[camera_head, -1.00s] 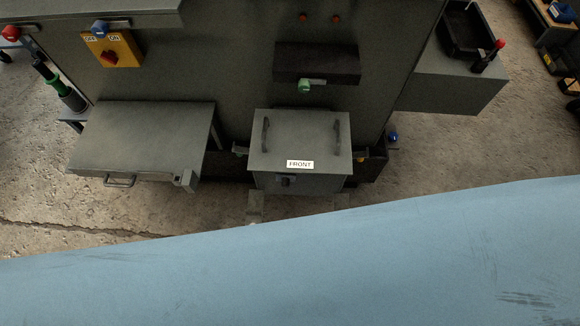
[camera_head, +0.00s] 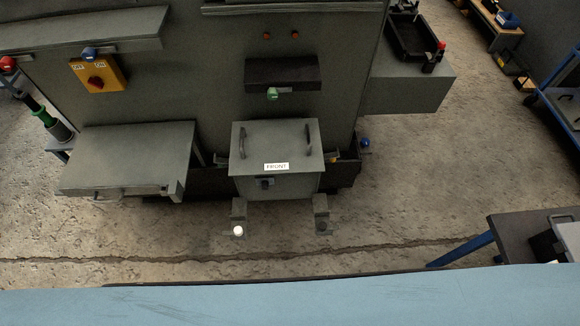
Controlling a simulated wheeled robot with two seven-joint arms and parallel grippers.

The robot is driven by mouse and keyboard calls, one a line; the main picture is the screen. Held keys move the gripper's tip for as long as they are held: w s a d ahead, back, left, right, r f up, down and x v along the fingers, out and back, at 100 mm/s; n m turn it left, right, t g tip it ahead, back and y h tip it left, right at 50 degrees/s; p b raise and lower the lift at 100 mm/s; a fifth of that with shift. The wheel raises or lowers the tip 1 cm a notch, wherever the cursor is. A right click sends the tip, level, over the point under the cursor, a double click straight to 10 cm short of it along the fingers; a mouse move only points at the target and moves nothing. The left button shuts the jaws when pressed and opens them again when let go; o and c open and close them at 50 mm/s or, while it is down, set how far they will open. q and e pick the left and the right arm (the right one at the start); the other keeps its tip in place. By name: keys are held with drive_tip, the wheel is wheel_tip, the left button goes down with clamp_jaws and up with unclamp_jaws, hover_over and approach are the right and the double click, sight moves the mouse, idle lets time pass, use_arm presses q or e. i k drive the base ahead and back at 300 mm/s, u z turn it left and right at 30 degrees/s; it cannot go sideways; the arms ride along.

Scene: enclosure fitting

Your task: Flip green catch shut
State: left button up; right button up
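The green catch (camera_head: 272,94) is a small green knob with a short light lever beside it. It sits at the lower edge of a dark box (camera_head: 300,75) on the front of the grey cabinet (camera_head: 210,85). It is too small to tell its exact position. Neither of my grippers is in view.
Below the catch stands a grey box labelled FRONT (camera_head: 275,149) with two handles. A grey table (camera_head: 130,150) is at left. A yellow switch plate (camera_head: 98,75) is on the cabinet. A dark tray (camera_head: 410,38) is at upper right. A light blue surface (camera_head: 290,308) spans the bottom.

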sight(221, 162)
drive_tip(key=u, duration=1.95)
drive_tip(key=k, duration=0.8)
drive_tip(key=z, duration=1.4)
drive_tip(key=i, duration=0.55)
drive_tip(key=z, duration=0.05)
